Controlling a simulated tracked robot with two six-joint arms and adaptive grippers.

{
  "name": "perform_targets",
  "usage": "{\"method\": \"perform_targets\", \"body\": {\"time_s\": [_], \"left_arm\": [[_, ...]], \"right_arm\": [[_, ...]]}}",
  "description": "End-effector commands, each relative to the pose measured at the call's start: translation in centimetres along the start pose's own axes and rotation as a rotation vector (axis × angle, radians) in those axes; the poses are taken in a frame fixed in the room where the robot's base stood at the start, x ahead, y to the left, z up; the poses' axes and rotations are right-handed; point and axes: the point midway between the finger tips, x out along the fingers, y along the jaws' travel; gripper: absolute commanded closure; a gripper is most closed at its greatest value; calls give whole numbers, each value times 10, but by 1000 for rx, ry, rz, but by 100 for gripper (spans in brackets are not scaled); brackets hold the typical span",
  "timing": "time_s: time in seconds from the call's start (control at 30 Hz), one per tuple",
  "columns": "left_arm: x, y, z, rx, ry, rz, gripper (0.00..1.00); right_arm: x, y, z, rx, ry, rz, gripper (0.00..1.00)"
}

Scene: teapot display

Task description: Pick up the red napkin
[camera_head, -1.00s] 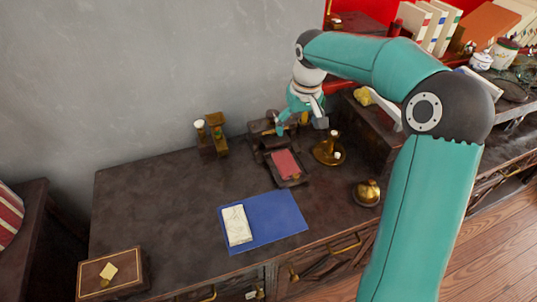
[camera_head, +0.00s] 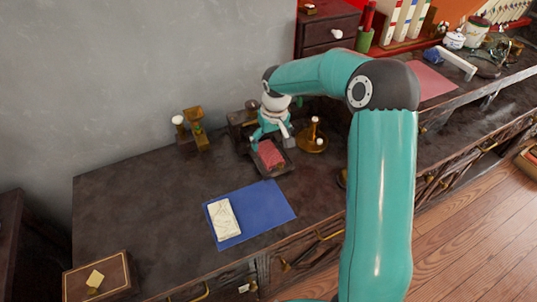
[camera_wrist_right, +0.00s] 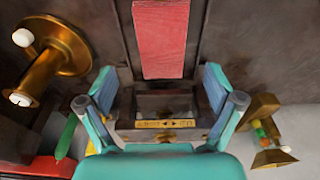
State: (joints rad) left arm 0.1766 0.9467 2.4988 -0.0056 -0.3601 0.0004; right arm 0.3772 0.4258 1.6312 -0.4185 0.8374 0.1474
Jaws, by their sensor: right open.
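The red napkin (camera_head: 271,154) lies flat in a small dark tray (camera_head: 285,170) on the dark cabinet top. In the right wrist view the napkin (camera_wrist_right: 160,40) is a red strip at the top centre, ahead of the fingers. My right gripper (camera_head: 272,133) is open and empty, at the back end of the tray. In the wrist view its two teal fingers (camera_wrist_right: 158,84) are spread apart, with a wooden box with a brass plate (camera_wrist_right: 165,124) between them in the picture. The napkin is outside the fingers. My left gripper is not in view.
A brass candle holder (camera_head: 313,138) stands close to the right of the tray. Brass-and-wood pieces (camera_head: 193,133) stand to the left. A blue folder (camera_head: 262,212) with a white pad (camera_head: 223,218) lies in front. A wooden box (camera_head: 97,278) is at front left.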

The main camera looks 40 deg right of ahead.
Motion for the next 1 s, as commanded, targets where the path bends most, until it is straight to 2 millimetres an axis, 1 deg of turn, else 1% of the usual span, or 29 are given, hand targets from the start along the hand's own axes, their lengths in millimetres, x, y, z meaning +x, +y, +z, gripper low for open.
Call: {"method": "perform_targets", "body": {"time_s": [0.2, 0.3, 0.4, 0.57, 0.6, 0.77, 0.9, 0.97, 1.0], "left_arm": [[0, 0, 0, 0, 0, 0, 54], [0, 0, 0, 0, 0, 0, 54], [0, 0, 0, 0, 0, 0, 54], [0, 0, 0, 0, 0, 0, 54], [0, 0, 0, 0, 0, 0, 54], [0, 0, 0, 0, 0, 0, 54], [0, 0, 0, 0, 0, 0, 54], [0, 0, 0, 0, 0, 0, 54], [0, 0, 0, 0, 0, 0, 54]], "right_arm": [[32, -4, 4, -1, -6, 0, 8], [42, -4, 4, -1, -4, -1, 8], [46, -4, 4, 0, -3, 0, 8], [46, -4, 3, -1, -2, 0, 8], [46, -4, 3, -1, -2, 0, 10], [46, -4, 3, -1, -2, 0, 37], [46, -4, 3, -1, -2, 0, 60], [46, -4, 3, -1, -2, 0, 70], [46, -4, 3, -1, -1, 0, 72]]}}
